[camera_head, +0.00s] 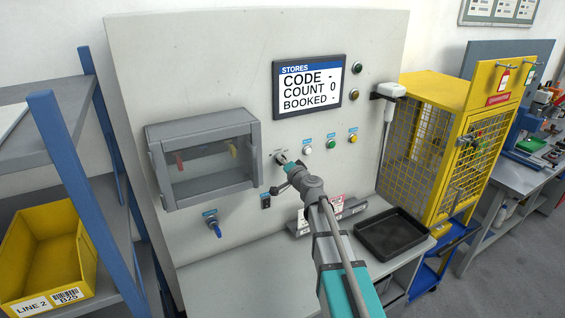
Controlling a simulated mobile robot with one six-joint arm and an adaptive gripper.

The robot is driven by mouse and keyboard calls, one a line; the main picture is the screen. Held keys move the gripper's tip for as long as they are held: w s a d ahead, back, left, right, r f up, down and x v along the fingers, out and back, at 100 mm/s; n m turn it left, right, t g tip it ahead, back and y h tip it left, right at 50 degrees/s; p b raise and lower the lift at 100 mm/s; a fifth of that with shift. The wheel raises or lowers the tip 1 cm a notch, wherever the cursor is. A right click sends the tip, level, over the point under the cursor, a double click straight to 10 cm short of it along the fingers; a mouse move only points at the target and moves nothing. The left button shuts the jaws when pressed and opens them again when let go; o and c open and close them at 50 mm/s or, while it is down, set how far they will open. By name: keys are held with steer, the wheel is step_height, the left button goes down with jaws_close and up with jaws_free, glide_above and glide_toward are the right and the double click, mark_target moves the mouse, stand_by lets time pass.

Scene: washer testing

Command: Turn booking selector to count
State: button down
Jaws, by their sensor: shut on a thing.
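A grey upright panel carries a screen (308,86) headed STORES, reading CODE -, COUNT 0, BOOKED -. A small knob (279,157) with small marks around it sits on the panel below the screen; it looks like the booking selector. My gripper (284,162) is at this knob and shut on it, with the arm coming from the lower right. The fingers and most of the knob are tiny and partly hidden, so which mark it points at cannot be told.
White, green and yellow buttons (331,144) sit right of the knob. A clear-fronted grey box (205,157) and a blue-handled knob (214,227) are left. A black tray (393,236) lies on the bench. A yellow cage (440,150) stands right, a blue-post shelf (60,150) left.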

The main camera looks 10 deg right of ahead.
steer(key=shift+n, duration=0.3)
steer(key=n, duration=0.5)
steer(key=shift+n, duration=0.3)
steer(key=n, duration=0.5)
stand_by(0.3)
steer(key=c, duration=0.7)
jaws_free()
steer(key=shift+o, duration=0.2)
steer(key=shift+s, duration=0.15)
steer(key=v, duration=1.1)
steer(key=shift+s+d, duration=0.15)
steer(key=shift+s, duration=0.2)
